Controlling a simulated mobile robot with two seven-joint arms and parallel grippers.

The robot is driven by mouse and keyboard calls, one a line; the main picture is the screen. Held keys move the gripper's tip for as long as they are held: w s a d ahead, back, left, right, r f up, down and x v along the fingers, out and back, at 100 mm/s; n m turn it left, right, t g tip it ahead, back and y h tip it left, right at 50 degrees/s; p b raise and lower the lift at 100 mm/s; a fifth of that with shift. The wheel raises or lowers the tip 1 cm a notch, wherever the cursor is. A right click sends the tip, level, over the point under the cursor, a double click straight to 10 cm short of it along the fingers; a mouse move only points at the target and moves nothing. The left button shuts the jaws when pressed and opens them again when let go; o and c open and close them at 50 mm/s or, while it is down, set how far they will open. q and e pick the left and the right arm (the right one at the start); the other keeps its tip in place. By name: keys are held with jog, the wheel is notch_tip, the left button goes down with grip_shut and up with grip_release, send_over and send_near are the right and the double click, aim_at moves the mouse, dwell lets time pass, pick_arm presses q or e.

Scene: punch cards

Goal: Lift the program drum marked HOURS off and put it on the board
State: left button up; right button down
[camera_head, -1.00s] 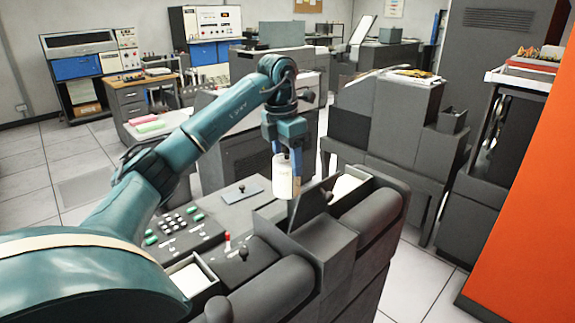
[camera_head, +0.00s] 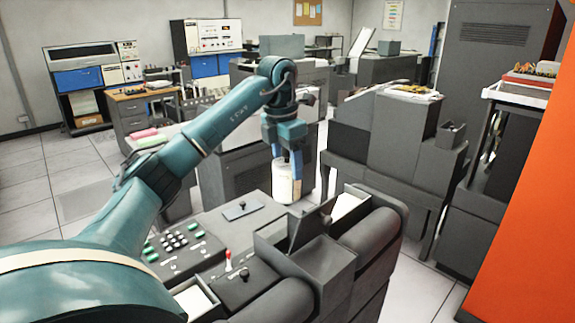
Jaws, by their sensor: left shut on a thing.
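A white, drum-shaped cylinder (camera_head: 284,184) hangs upright between the fingers of my left gripper (camera_head: 288,168), near the back edge of the dark grey machine (camera_head: 212,261). My left gripper points down and is shut on it. I cannot read any marking on the drum, nor tell whether its lower end touches the machine. A small blue-grey plate with a black knob (camera_head: 241,209) lies on the machine top, left of the drum. I cannot tell which surface is the board. My right gripper is not in view.
Grey cabinets (camera_head: 385,145) stand behind. An orange panel (camera_head: 520,210) fills the right edge.

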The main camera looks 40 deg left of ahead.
pick_arm(q)
jog(key=shift+r, duration=4.45)
